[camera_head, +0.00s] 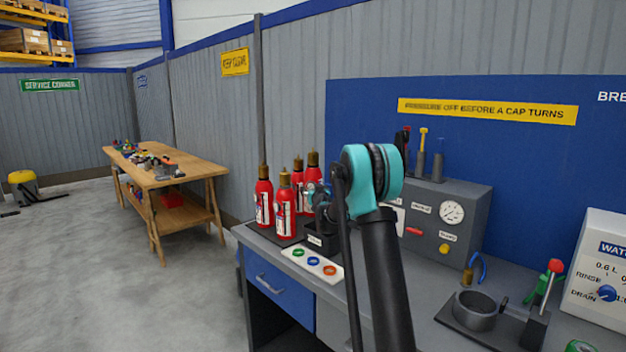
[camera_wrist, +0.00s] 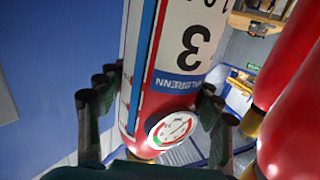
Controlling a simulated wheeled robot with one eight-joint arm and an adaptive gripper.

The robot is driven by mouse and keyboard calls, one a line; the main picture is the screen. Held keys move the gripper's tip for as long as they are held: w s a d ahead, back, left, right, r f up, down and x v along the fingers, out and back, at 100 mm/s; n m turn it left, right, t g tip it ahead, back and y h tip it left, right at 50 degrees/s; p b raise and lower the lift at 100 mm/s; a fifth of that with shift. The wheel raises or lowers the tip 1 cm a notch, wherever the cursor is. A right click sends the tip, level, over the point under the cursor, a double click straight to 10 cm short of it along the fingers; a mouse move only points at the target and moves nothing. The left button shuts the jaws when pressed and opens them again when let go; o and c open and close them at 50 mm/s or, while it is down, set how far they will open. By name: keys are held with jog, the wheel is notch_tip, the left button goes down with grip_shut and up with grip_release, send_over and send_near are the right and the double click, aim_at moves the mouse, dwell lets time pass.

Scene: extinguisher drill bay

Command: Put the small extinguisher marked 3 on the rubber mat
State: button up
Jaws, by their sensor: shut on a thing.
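The small extinguisher marked 3 (camera_wrist: 194,42) fills the middle of the wrist view, with a white label, blue band and round gauge. It appears upside down in that picture. My gripper (camera_wrist: 160,98) has a finger on each side of its red body, shut on it. In the head view my gripper (camera_head: 322,203) is beside the group of red extinguishers, partly hidden by my arm; I cannot tell there which one is held. A dark flat mat (camera_head: 259,231) lies under the group at the bench's left end; I cannot tell if it is the rubber mat.
Other red extinguishers (camera_head: 263,197) stand close by; red bodies (camera_wrist: 292,125) crowd the wrist view's right side. A white strip with coloured rings (camera_head: 314,262) lies in front. A grey gauge box (camera_head: 460,218) stands behind my arm. A round holder (camera_head: 474,310) is at right.

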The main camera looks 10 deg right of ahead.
jog(key=shift+f, duration=2.95)
jog(key=o, duration=1.9)
jog(key=shift+f, duration=0.15)
jog(key=shift+s, duration=0.1)
jog(key=s, duration=0.7)
jog(key=shift+s+d+r, duration=0.15)
jog(key=shift+s+r, duration=0.05)
jog(key=shift+r, duration=0.1)
